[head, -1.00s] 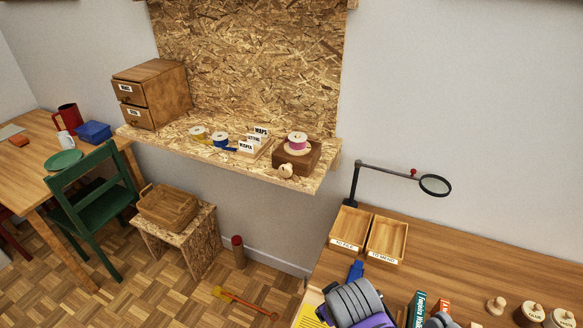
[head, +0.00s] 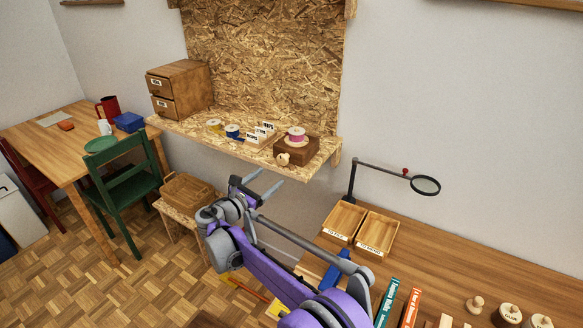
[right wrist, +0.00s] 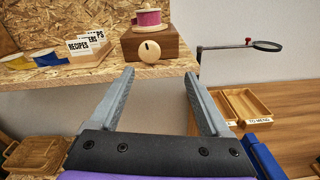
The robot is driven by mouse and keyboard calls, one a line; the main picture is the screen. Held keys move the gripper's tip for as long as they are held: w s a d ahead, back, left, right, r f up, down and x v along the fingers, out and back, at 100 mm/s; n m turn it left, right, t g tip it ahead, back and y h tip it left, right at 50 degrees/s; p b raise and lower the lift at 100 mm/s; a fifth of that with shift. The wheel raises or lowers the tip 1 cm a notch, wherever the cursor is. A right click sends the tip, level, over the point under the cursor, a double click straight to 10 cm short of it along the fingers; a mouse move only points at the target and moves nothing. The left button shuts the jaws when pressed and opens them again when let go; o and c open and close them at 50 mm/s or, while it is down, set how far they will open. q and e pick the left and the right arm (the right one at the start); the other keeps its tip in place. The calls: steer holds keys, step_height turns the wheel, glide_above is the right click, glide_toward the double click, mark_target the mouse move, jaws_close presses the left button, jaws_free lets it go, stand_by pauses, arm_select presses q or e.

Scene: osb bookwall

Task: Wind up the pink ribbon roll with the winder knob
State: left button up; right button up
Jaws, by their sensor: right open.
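The pink ribbon roll (head: 297,134) sits on top of a dark wooden winder block (head: 308,152) near the right end of the OSB shelf. The pale round winder knob (head: 283,159) is on the block's front face. In the right wrist view the knob (right wrist: 150,50) shows a dark slot and lies ahead, above and between the fingertips, with the pink roll (right wrist: 148,17) above it. My right gripper (head: 266,185) is open and empty, below and in front of the shelf edge, apart from the knob. It also shows in the right wrist view (right wrist: 158,82). My left gripper is not in view.
The OSB shelf (head: 210,138) also carries yellow and blue ribbon rolls, a card box (head: 262,135) and a drawer unit (head: 180,88). A desk at right holds two trays (head: 344,221) and a magnifier (head: 425,185) on an arm. A basket (head: 187,192) sits below the shelf.

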mark_target(281, 161)
steer(key=shift+n+t, duration=0.4)
steer(key=shift+n, duration=0.2)
steer(key=x, duration=0.3)
steer(key=a+p+x, duration=0.1)
steer(key=x, duration=0.1)
steer(key=w+p+x, duration=0.1)
steer(key=x, duration=0.2)
steer(key=shift+w+r, duration=0.1)
steer(key=shift+w, duration=0.15)
steer(key=shift+w+d, duration=0.45)
steer(key=shift+w, duration=0.1)
steer(key=shift+c, duration=0.3)
jaws_close()
steer(key=shift+m, duration=0.3)
